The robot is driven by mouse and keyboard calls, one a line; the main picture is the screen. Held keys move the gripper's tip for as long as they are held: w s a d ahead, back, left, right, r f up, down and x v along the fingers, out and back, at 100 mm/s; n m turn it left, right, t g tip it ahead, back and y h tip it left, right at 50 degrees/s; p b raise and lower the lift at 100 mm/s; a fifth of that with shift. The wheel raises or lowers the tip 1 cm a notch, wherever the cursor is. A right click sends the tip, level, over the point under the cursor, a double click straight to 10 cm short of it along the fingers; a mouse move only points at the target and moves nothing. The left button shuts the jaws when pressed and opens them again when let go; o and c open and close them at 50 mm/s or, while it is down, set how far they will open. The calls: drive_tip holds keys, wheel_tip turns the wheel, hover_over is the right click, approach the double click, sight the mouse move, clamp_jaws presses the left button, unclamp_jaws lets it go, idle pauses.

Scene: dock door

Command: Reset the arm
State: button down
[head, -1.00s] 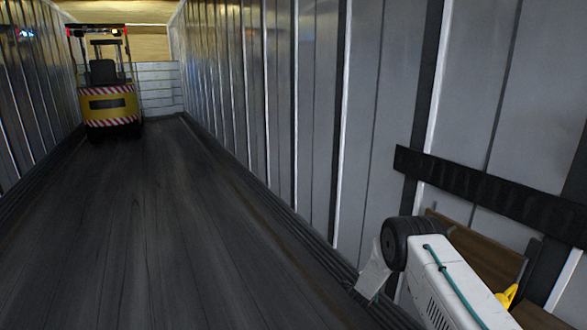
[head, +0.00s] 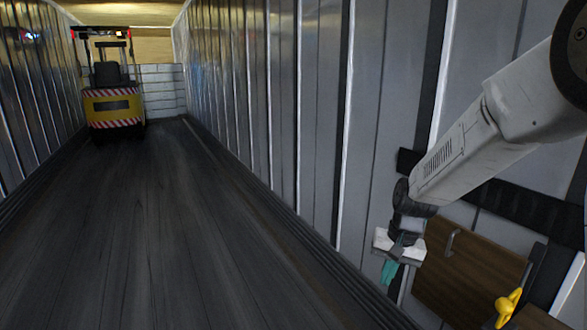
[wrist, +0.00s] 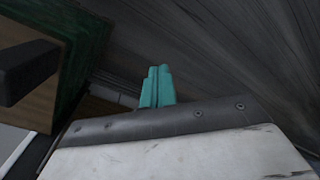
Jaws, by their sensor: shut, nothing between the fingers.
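My gripper (head: 388,273) hangs below my white arm at the right of the head view, with its teal fingers pointing down. In the wrist view my gripper (wrist: 157,87) shows its two teal fingers side by side and closed, with nothing between them. The arm comes in from the upper right and slopes down to the left. In the head view the gripper is just left of a brown wooden panel (head: 466,275) with a metal handle. I cannot tell how far apart they are in depth.
A yellow forklift (head: 113,105) stands at the far left end of the trailer. The dark floor (head: 150,230) between is clear. A ribbed metal wall (head: 317,110) runs along the right, with a black rail (head: 530,212) on it. A yellow object (head: 508,307) is at lower right.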

drive_tip(key=s+d+r+n, duration=0.1)
drive_tip(key=s+r, duration=0.4)
drive_tip(key=s, duration=0.5)
drive_tip(key=s+d+r+n+h, duration=0.1)
drive_tip(key=s+d+r, duration=0.1)
drive_tip(key=s+r, duration=0.3)
drive_tip(key=s+d+r+n+t, duration=0.1)
drive_tip(key=s+r, duration=0.5)
drive_tip(key=s, duration=0.8)
drive_tip(key=shift+s+d+h, duration=0.15)
drive_tip(key=shift+s+h, duration=0.2)
drive_tip(key=shift+h, duration=0.05)
drive_tip(key=shift+r, duration=0.1)
